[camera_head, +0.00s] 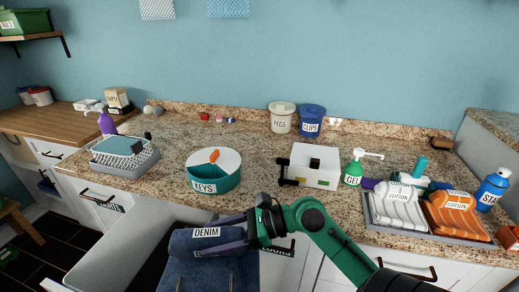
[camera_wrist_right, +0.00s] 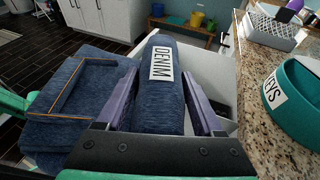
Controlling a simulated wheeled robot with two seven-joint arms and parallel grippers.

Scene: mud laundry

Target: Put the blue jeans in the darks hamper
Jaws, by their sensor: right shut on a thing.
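The blue jeans (camera_head: 200,268), a dark blue folded bundle with a white DENIM label, hang in my right gripper (camera_head: 218,234) at the bottom middle of the head view. In the right wrist view, the purple fingers of the right gripper (camera_wrist_right: 162,85) are shut on both sides of the rolled top of the jeans (camera_wrist_right: 165,110). A pale, open-topped pull-out bin (camera_head: 118,240) stands out from under the counter, left of and partly behind the jeans. My left gripper is not in view.
The granite counter (camera_head: 265,165) holds a teal KEYS bowl (camera_head: 214,178), a wire basket (camera_head: 120,162), a white box (camera_head: 315,172) and a tray of cotton bundles (camera_head: 385,225). The counter's front edge runs close to my right arm.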

